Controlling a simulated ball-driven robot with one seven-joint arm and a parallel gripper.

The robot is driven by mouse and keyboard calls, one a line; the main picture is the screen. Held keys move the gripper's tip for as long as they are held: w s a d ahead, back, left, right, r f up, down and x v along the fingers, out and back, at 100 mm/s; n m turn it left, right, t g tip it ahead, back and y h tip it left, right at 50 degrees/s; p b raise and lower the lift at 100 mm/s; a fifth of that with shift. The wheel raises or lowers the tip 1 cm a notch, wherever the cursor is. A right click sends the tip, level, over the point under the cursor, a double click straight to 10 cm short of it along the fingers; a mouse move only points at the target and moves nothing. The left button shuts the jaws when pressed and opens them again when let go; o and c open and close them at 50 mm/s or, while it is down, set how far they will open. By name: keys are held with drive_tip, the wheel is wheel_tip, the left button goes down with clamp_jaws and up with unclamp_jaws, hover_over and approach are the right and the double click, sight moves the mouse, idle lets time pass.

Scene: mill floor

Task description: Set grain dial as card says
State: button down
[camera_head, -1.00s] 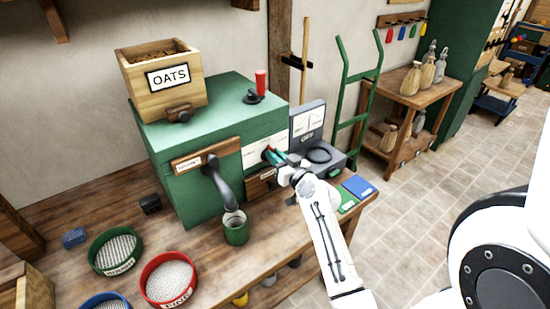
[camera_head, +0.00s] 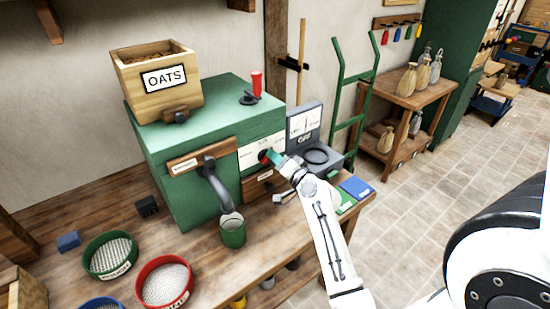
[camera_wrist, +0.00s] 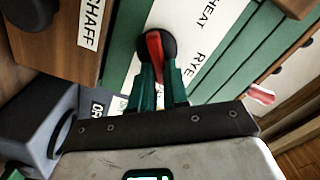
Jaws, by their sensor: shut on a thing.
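The grain dial is a round black knob (camera_wrist: 169,43) with a red pointer bar, on a white plate (camera_head: 247,157) on the green mill's front. In the wrist view the plate (camera_wrist: 205,40) shows the words RYE and part of WHEAT. My gripper (camera_head: 271,157) has teal fingers and is shut on the dial's red bar; it also shows in the wrist view (camera_wrist: 158,82). The fingers hide part of the bar and plate, so I cannot tell which word it points to. I cannot make out a card with the setting.
A wooden OATS hopper (camera_head: 158,85) tops the mill (camera_head: 225,100). A grey scale (camera_head: 312,150) is behind my gripper. Red (camera_head: 165,280) and green (camera_head: 110,255) sieves stand front left. A CHAFF label (camera_wrist: 90,22) is close by.

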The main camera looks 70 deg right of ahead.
drive_tip(key=shift+f+m, duration=0.1)
drive_tip(key=shift+m, duration=0.6)
drive_tip(key=c, duration=1.1)
unclamp_jaws()
drive_tip(key=shift+s, duration=0.15)
drive_tip(key=b+v, duration=0.2)
drive_tip(key=v, duration=0.8)
drive_tip(key=shift+s+a, duration=0.15)
drive_tip(key=shift+s, duration=0.1)
